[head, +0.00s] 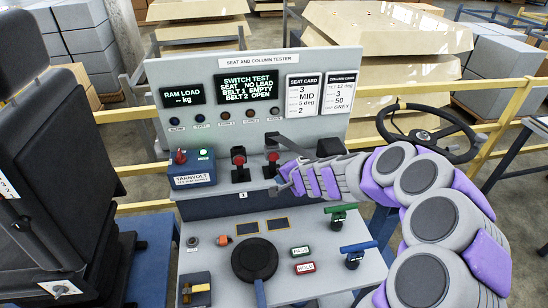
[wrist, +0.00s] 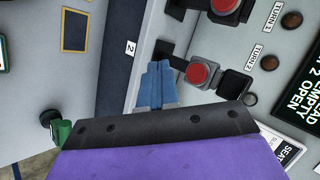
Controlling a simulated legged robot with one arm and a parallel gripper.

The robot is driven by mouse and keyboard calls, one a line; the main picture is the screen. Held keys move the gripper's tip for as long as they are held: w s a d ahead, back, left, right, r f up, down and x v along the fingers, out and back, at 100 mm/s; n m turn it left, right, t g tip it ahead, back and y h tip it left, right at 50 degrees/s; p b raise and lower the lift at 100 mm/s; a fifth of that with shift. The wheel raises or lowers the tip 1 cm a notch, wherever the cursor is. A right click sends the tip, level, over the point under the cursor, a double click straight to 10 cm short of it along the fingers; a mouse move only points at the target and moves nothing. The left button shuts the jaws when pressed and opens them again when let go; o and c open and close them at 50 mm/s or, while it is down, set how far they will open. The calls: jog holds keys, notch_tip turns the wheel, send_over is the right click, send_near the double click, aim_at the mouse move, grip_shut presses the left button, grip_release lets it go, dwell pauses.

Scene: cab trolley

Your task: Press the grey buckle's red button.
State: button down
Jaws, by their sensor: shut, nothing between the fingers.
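A black screen (head: 250,85) reads belt 1 empty, belt 2 open. A blue box (head: 190,165) with a red knob is left of the buckles. The desk below carries a black round knob (head: 254,259), green lever (head: 341,214) and blue lever (head: 358,248). A steering wheel (head: 430,130) stands right.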

aim_at(274, 157)
jog(key=w+a+p, duration=0.2)
jog(key=w, duration=0.4)
jog(key=shift+w, duration=0.25)
dwell(1.9)
jog(key=shift+w+p, duration=0.35)
jog(key=shift+w+a+r, duration=0.1)
jog(key=shift+w+a, duration=0.1)
jog(key=shift+w, duration=0.25)
dwell(0.8)
dwell(0.3)
jog(key=shift+s+d+b, duration=0.3)
jog(key=shift+s+b, duration=0.1)
jog(key=shift+s, duration=0.5)
